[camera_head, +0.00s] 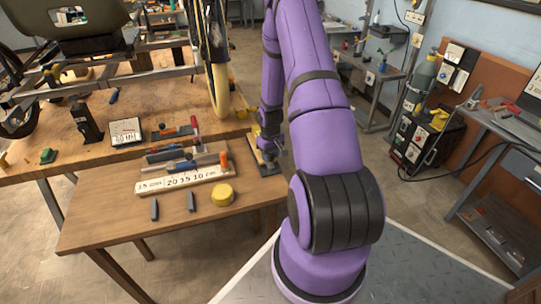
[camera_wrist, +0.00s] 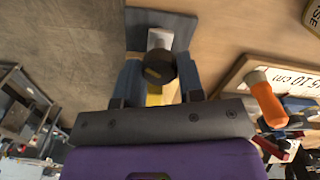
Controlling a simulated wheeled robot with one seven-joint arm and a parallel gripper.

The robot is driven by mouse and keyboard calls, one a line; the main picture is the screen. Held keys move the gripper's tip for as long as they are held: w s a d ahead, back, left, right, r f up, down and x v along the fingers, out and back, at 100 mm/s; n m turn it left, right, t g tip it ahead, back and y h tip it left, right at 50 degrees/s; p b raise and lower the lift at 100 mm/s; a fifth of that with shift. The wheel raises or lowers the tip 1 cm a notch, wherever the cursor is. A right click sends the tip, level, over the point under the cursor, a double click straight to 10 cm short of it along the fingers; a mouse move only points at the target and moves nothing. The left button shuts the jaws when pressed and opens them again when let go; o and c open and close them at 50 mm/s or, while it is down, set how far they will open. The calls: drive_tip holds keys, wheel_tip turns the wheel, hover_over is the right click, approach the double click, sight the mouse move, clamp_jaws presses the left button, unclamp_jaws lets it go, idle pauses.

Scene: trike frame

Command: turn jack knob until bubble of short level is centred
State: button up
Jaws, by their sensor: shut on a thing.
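My gripper (camera_wrist: 160,78) is shut on a dark round knob (camera_wrist: 159,68), with one blue-grey finger on each side of it. The knob belongs to the jack, whose dark flat base plate (camera_wrist: 178,28) and pale metal stem show just beyond it. In the head view my gripper (camera_head: 268,148) is at the right end of the small table, above the jack's dark plate (camera_head: 267,169). A yellow strip (camera_wrist: 154,91) shows between the fingers below the knob; I cannot tell whether it is the short level. No bubble can be made out in either view.
A marked white board (camera_head: 185,182) carrying several tools lies left of the gripper; an orange handle (camera_wrist: 264,98) shows near it in the wrist view. A yellow round item (camera_head: 222,194) sits in front. The workbench (camera_head: 75,150) with the trike frame stands behind.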

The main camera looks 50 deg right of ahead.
drive_tip(key=n, duration=0.5)
idle(0.6)
drive_tip(key=o, duration=0.9)
wheel_tip(320, 180, up, 11)
drive_tip(key=shift+f, duration=0.1)
idle(0.6)
